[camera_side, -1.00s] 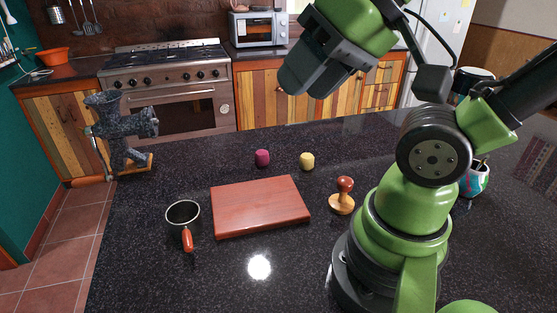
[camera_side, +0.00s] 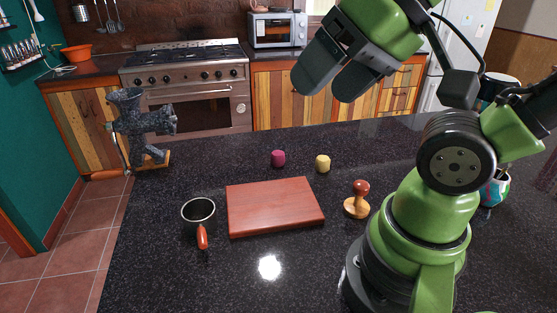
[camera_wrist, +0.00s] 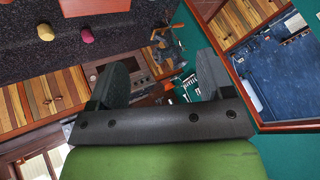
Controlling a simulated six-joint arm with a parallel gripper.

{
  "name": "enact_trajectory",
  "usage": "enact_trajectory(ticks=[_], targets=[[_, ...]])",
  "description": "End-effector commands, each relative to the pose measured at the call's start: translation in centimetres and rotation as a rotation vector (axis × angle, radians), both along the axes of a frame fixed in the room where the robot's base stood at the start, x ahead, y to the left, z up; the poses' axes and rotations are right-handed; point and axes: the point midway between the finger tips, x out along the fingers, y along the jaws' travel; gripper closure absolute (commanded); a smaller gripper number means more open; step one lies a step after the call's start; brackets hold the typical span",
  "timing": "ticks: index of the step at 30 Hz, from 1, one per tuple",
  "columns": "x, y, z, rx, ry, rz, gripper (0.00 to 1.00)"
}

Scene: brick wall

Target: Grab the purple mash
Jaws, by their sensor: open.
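The purple mash (camera_side: 278,158) is a small magenta lump on the dark speckled counter, behind the wooden board. It also shows in the wrist view (camera_wrist: 87,35) near the top left. My gripper (camera_side: 328,92) is open and empty, high above the counter, up and to the right of the mash. In the wrist view the two fingers (camera_wrist: 160,78) stand apart with nothing between them.
A yellow lump (camera_side: 323,164) sits just right of the mash. A red-brown board (camera_side: 273,207), a pan (camera_side: 199,215) and a wooden stamp (camera_side: 358,200) lie nearer. A grey grinder (camera_side: 138,128) stands at the left edge. The counter around the mash is clear.

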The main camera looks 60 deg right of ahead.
Motion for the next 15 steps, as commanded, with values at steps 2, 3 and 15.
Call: enact_trajectory(ticks=[2,3,15], targets=[[0.0,0.0,0.0,0.0,0.0,0.0,0.26],[0.0,0.0,0.0,0.0,0.0,0.0,0.26],[4.4,-3.2,-0.5,-0.063,0.096,-0.181,0.26]])
